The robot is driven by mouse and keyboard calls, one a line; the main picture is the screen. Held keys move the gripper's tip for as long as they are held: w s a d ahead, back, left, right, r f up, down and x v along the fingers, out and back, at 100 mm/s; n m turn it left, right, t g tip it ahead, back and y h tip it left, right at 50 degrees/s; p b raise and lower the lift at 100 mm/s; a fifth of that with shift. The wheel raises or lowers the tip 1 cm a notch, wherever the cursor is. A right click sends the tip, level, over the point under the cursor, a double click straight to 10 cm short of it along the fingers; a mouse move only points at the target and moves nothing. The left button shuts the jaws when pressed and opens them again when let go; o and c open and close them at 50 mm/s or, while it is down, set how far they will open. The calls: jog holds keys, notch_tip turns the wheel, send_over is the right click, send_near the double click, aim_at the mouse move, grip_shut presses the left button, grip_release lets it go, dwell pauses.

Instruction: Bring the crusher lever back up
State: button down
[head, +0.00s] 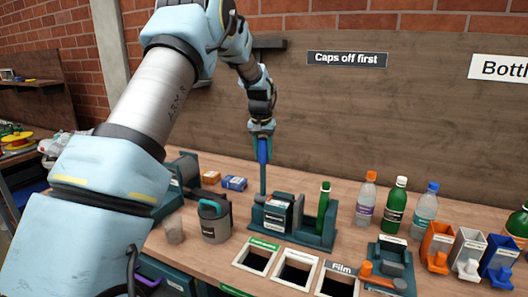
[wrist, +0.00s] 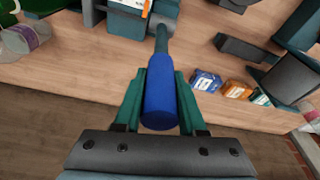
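The crusher (head: 318,228) is a dark teal machine on the bench, with a green bottle (head: 323,208) standing in it. Its lever (head: 263,178) stands about upright at the crusher's left end, a thin teal rod with a blue handle on top. My gripper (head: 262,134) is at the top of this lever, above the bench. In the wrist view the blue handle (wrist: 160,98) lies between the green fingers of my gripper (wrist: 161,85), which look closed against its sides.
A grey canister (head: 214,220) and a clear cup (head: 173,230) stand left of the crusher. Capped bottles (head: 395,206) stand to its right, beside coloured bins (head: 437,247). Labelled openings (head: 297,273) lie in front. A board wall (head: 420,120) rises behind.

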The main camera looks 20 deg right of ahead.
jog(key=shift+w+d, duration=0.1)
jog(key=shift+w, duration=0.05)
jog(key=c, duration=0.5)
grip_release()
jog(key=b+v, duration=0.4)
jog(key=v, duration=0.6)
jog(key=shift+r, duration=0.35)
